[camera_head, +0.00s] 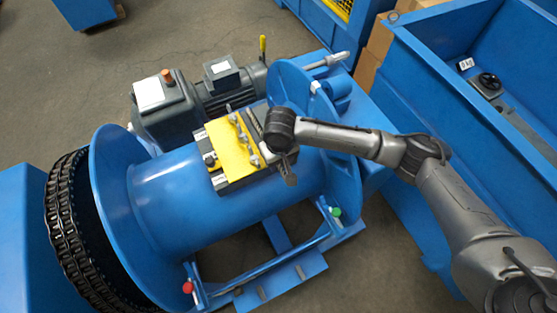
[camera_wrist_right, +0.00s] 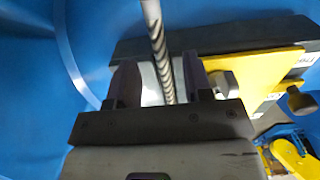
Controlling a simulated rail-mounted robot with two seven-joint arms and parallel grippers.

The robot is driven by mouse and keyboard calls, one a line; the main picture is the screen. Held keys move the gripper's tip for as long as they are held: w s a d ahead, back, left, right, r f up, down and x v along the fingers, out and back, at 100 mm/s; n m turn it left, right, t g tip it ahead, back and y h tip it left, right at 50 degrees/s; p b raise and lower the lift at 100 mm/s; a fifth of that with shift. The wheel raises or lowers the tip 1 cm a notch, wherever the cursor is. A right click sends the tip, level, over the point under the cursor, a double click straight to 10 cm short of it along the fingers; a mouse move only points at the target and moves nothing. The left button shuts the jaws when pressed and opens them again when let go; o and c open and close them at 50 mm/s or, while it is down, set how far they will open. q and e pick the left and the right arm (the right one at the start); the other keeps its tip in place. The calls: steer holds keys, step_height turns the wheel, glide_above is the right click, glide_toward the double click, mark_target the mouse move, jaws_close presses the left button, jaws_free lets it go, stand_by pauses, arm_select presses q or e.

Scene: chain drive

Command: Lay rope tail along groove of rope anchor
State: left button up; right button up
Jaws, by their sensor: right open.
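The rope anchor, a dark block with a yellow plate (camera_head: 231,148) and several bolts, sits on top of the blue drum (camera_head: 165,200). The plate also shows in the right wrist view (camera_wrist_right: 240,85). My right gripper (camera_head: 285,168) is at the anchor's right end. In the right wrist view its two dark fingers (camera_wrist_right: 160,82) are apart. The grey twisted rope tail (camera_wrist_right: 156,35) runs down between them, with the fingers on either side of it. A pale surface lies behind the rope. I cannot tell whether the rope rests in the groove. My left gripper is not in view.
A black chain (camera_head: 68,235) wraps the drum's left end. A dark motor (camera_head: 230,95) stands behind the drum. The drum's right flange (camera_head: 345,190) is close to my right arm. A large blue bin (camera_head: 425,75) stands at the right. Grey floor is open at the upper left.

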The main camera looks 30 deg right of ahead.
step_height(320, 180, up, 12)
steer(key=p, duration=0.2)
steer(key=shift+d+f+p, duration=0.15)
steer(key=shift+f+p, duration=0.05)
steer(key=shift+p, duration=0.2)
steer(key=shift+s, duration=0.1)
